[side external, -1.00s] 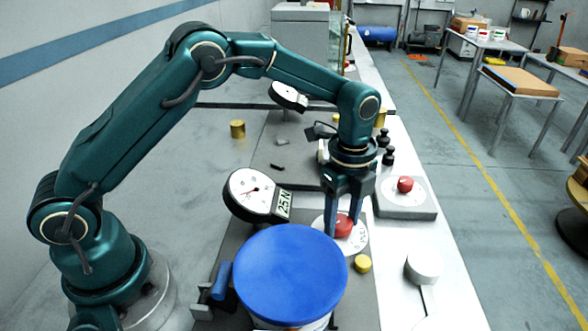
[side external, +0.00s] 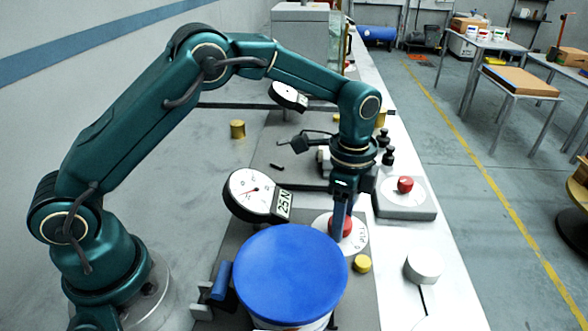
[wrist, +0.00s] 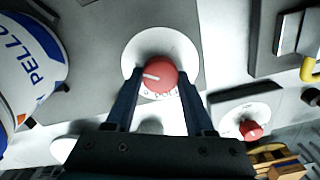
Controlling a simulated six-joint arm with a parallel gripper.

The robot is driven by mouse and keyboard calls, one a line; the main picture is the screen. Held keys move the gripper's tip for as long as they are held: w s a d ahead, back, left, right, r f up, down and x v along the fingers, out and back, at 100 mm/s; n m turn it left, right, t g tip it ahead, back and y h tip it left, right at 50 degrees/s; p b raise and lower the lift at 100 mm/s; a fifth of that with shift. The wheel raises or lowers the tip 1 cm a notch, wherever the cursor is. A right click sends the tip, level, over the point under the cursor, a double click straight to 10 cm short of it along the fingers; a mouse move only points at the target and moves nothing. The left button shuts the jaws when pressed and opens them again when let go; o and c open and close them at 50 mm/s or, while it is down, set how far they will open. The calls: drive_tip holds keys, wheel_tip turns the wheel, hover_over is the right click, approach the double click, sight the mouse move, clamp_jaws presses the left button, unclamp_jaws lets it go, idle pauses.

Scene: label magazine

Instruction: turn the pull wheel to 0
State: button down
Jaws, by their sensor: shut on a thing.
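The pull wheel is a red knob (side external: 341,227) on a white round dial plate (side external: 357,241) with dark marks. In the wrist view the red knob (wrist: 158,76) carries a white pointer line aimed left and slightly down, and lettering runs along the near side of the dial (wrist: 165,96). My gripper (side external: 342,215) points straight down at it; in the wrist view my gripper's fingers (wrist: 156,84) stand on either side of the knob, shut on it. The number at the pointer is too small to read. A gauge (side external: 252,192) with a "25 N" display stands left of the knob.
A blue-topped drum (side external: 290,275) stands close in front of the wheel. A second red knob (side external: 405,184) on a grey block is to the right. A yellow cylinder (side external: 362,264) and a white cylinder (side external: 424,265) stand near. The right bench edge is mostly clear.

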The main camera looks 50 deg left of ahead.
drive_tip(key=n, duration=0.7)
drive_tip(key=shift+w, duration=0.1)
drive_tip(key=n, duration=0.4)
drive_tip(key=shift+a+n, duration=0.1)
drive_tip(key=shift+n, duration=0.3)
drive_tip(key=shift+a+n, duration=0.1)
drive_tip(key=shift+n, duration=1.6)
drive_tip(key=shift+c, duration=1.3)
unclamp_jaws()
drive_tip(key=shift+r, duration=2.65)
